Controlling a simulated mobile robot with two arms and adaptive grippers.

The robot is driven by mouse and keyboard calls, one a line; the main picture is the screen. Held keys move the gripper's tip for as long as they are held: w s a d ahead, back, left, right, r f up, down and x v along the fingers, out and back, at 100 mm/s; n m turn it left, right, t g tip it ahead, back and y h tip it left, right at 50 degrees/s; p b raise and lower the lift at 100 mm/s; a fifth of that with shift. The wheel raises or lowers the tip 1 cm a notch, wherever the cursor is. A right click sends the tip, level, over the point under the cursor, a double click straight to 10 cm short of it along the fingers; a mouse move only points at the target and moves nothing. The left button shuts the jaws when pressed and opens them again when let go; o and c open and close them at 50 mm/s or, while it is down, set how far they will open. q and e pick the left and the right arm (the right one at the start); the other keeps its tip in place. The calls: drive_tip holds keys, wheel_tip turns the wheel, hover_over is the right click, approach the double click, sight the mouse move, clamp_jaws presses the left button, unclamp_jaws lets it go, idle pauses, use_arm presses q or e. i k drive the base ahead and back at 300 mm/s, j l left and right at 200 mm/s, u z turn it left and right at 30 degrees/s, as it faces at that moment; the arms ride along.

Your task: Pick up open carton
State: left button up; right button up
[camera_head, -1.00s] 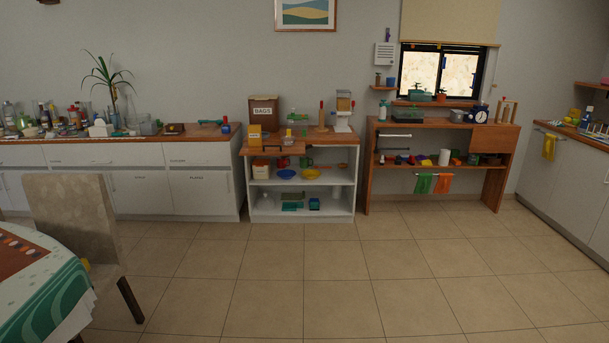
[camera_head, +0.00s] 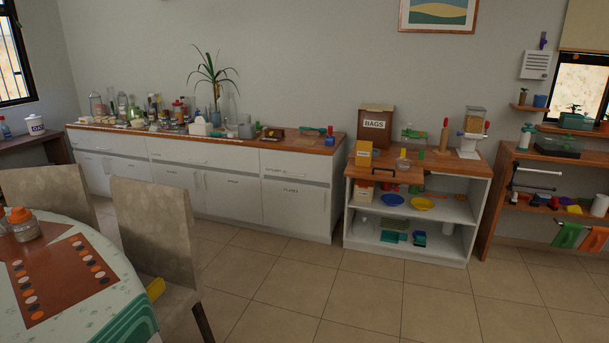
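I cannot single out the open carton with certainty; things on the counters are small at this distance. A small white box-like thing (camera_head: 199,127) stands among the clutter on the long wooden counter. A yellow box (camera_head: 364,152) stands at the left end of the shorter wood-topped shelf unit. Neither can be told as an open carton. Neither of my grippers shows in the head view.
A round table (camera_head: 105,308) with a jar (camera_head: 23,224) is at the lower left, with chairs (camera_head: 155,237) beside it. The long counter (camera_head: 240,142) and the shelf unit (camera_head: 470,168) line the wall. Tiled floor (camera_head: 300,300) is open in front of them.

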sight(363, 150)
drive_tip(key=i, duration=2.45)
